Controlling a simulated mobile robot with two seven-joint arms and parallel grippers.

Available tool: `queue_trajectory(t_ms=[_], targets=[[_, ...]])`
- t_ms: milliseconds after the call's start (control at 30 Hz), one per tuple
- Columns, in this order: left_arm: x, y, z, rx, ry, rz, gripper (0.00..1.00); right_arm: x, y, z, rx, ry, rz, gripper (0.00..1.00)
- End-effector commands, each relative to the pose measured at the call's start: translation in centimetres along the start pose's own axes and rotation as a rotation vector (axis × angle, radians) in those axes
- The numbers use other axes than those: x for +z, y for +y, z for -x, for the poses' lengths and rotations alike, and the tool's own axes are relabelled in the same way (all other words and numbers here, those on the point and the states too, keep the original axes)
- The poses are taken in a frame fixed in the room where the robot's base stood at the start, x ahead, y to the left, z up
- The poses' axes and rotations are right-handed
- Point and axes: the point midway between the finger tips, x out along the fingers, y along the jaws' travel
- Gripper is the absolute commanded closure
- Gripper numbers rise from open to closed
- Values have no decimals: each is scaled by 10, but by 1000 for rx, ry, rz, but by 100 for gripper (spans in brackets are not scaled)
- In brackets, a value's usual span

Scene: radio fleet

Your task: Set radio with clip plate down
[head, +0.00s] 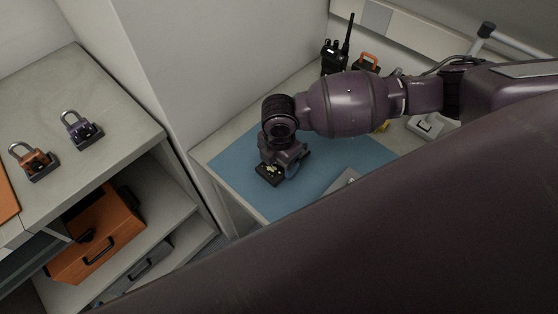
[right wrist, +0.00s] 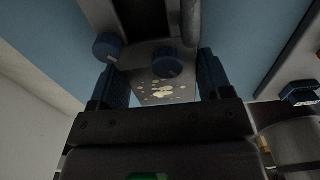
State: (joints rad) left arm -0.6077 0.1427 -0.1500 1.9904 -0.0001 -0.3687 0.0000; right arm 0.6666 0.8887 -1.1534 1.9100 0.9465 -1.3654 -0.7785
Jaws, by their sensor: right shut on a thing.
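My right gripper (head: 270,170) is low over the blue mat (head: 233,157) on the worktop and points down. In the right wrist view the gripper (right wrist: 160,88) is shut on a grey radio (right wrist: 150,60) with two round blue-grey knobs and a cream-speckled patch between the fingers. A dark panel shows beyond the knobs. In the head view only a small dark part with pale specks shows at the fingertips. Whether the radio touches the mat cannot be told. A clip plate cannot be made out for sure. My left gripper is not in view.
A flat grey object (head: 344,181) lies on the mat, partly hidden by my arm. The mat's left part is clear.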

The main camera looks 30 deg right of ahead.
Motion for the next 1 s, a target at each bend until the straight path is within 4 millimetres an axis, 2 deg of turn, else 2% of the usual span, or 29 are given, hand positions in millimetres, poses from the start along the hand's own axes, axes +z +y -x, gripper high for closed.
queue_trajectory(t_ms=[433,467,600,867,1000], targets=[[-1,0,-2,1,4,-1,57,0,0,-8,1,-1,0,61],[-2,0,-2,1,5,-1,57,0,0,-8,1,-1,0,25],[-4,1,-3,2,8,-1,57,0,0,-8,1,-1,0,3],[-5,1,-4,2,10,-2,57,0,0,-7,1,-1,0,2],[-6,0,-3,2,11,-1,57,0,1,0,3,0,1,2]])
